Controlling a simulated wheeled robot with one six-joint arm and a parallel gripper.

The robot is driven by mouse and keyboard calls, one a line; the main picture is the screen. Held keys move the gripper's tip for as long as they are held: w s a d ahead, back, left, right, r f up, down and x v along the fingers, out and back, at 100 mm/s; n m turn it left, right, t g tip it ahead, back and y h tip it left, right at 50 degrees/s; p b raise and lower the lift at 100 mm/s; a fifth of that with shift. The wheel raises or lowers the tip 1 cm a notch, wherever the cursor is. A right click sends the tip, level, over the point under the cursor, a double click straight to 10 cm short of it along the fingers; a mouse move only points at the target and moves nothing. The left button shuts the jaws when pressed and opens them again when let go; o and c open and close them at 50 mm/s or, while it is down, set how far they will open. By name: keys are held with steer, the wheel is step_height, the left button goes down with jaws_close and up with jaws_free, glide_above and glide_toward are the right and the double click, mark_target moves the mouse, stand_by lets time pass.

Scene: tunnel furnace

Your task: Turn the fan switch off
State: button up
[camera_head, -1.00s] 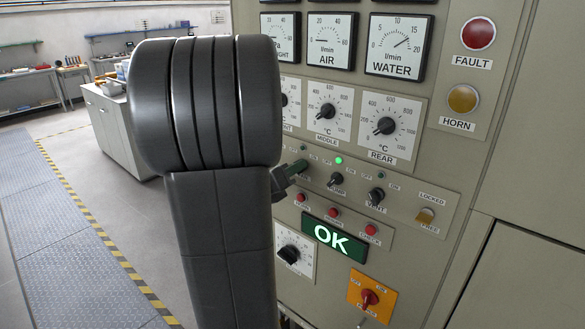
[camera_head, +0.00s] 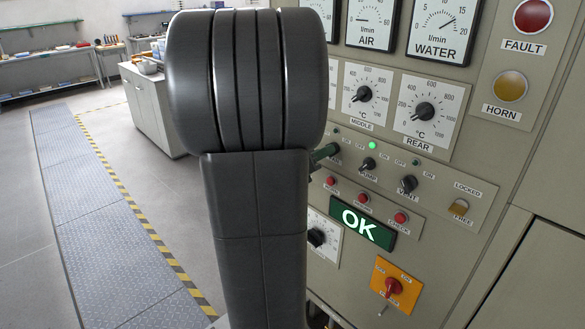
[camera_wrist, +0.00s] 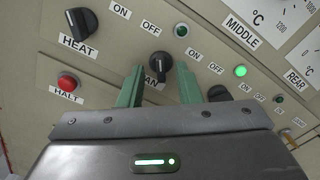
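The fan switch (camera_wrist: 160,63) is a black rotary knob in the wrist view, with its label partly hidden. A pale mark on the knob faces the upper left, roughly toward the OFF label (camera_wrist: 152,27). The lamp (camera_wrist: 181,29) between its OFF and ON labels looks unlit. My gripper (camera_wrist: 160,72) has its two green fingers apart, one on each side of the knob. A gap shows on both sides, and I cannot tell how deep the fingertips reach.
The pump switch (camera_head: 368,164), with a lit green lamp, and the vent switch (camera_head: 408,184) sit to the right. The heat switch (camera_wrist: 81,22) and red halt button (camera_wrist: 67,82) are at left. A green OK display (camera_head: 362,224) is lower. Open floor lies left.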

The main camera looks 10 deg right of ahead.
steer(key=b+v, duration=0.1)
steer(key=v, duration=1.1)
steer(key=shift+b, duration=0.35)
steer(key=shift+d, duration=0.15)
steer(key=p+x, duration=0.2)
steer(key=x, duration=1.1)
stand_by(0.4)
